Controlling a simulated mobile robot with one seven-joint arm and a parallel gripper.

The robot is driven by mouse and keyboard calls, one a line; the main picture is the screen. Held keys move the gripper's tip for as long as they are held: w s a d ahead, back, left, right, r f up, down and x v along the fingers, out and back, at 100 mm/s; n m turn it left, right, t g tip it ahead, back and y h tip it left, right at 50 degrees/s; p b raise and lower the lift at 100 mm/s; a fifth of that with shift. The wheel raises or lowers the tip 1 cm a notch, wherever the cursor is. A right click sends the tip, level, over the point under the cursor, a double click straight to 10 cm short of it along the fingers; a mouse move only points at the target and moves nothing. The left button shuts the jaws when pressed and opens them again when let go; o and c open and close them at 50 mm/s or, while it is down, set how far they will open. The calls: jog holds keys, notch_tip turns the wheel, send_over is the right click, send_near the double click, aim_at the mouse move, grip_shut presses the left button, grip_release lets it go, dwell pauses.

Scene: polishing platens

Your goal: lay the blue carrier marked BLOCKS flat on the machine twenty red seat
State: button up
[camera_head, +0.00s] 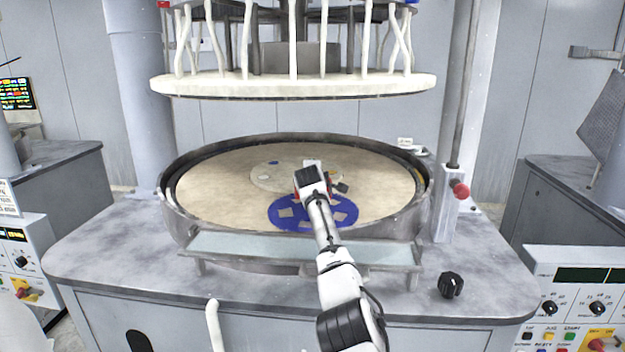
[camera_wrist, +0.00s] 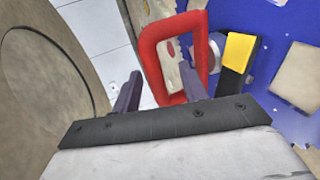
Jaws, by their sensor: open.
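The blue carrier (camera_head: 297,223) is a flat disc with several cut-outs, at the front of the pale round platen (camera_head: 220,190) in the head view. It appears to lie flat there, partly covered by my arm; I cannot read its marking. It also fills the upper right of the wrist view (camera_wrist: 285,28). My gripper (camera_wrist: 159,70) is open, its two dark fingers apart. A red rectangular loop (camera_wrist: 151,62) stands beyond and partly between the fingers; I cannot tell whether they touch it. My wrist hides the fingertips in the head view. I cannot make out a red seat.
A yellow-and-black piece (camera_wrist: 238,52) sits beside the red loop. A paler disc (camera_head: 266,180) lies behind the carrier. The raised rim (camera_head: 172,215) surrounds the platen, and a wide upper plate (camera_head: 290,86) hangs above. A post with a red knob (camera_head: 460,190) stands at right.

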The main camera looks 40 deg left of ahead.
jog(key=b+v, duration=0.6)
jog(key=v, duration=0.8)
jog(key=shift+r, duration=0.25)
jog(key=shift+w, duration=0.1)
